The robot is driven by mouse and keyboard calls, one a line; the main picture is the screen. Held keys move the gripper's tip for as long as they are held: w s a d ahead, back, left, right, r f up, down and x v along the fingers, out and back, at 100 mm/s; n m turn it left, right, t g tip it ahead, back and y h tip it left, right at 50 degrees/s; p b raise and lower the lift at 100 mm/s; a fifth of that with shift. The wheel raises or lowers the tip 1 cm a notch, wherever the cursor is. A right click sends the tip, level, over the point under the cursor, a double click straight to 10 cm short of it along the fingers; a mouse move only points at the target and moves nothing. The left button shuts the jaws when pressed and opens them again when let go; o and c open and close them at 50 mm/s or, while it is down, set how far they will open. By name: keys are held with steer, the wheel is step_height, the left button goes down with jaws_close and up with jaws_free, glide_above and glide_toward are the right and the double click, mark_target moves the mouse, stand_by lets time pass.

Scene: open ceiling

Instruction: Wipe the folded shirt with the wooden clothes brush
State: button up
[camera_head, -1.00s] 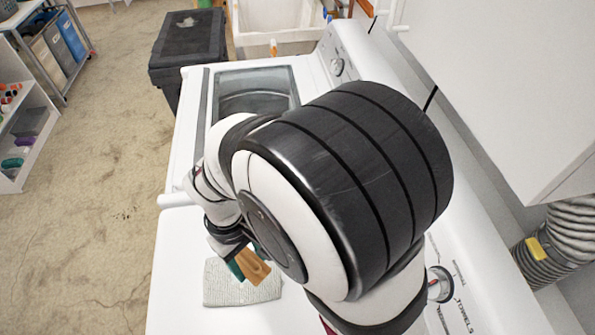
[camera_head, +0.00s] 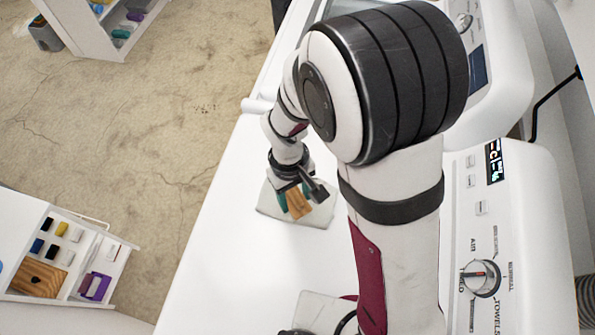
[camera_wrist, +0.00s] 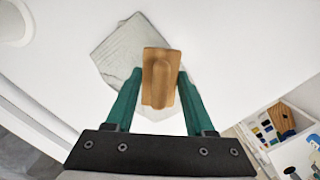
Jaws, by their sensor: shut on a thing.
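The folded shirt (camera_head: 266,207) is a pale grey-white flat pad lying on the white machine top; it also shows in the wrist view (camera_wrist: 118,48). The wooden clothes brush (camera_head: 298,204) is a light brown block with a raised grip, clear in the wrist view (camera_wrist: 159,79). My gripper (camera_head: 292,198) has green fingers, and in the wrist view (camera_wrist: 157,92) they are shut on the brush from both sides. The brush is over the shirt. Its underside is hidden, so I cannot tell whether it touches the cloth.
The white machine top (camera_head: 225,265) is clear left of my arm. A control panel with a dial (camera_head: 480,278) runs along the right. A drawer unit with small items (camera_head: 62,245) stands at the lower left. A white shelf (camera_head: 105,22) stands at the upper left over bare floor.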

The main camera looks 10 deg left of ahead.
steer(key=shift+w+f, duration=0.55)
steer(key=shift+f, duration=0.3)
jaws_close()
steer(key=shift+w+f, duration=0.15)
steer(key=shift+w, duration=0.2)
steer(key=shift+w+d, duration=0.2)
steer(key=shift+w, duration=2.1)
steer(key=shift+s+a, duration=0.2)
steer(key=shift+s, duration=3.1)
steer(key=shift+w+d, duration=0.15)
steer(key=shift+w, duration=3.15)
steer(key=shift+s, duration=3.15)
steer(key=shift+r, duration=4.1)
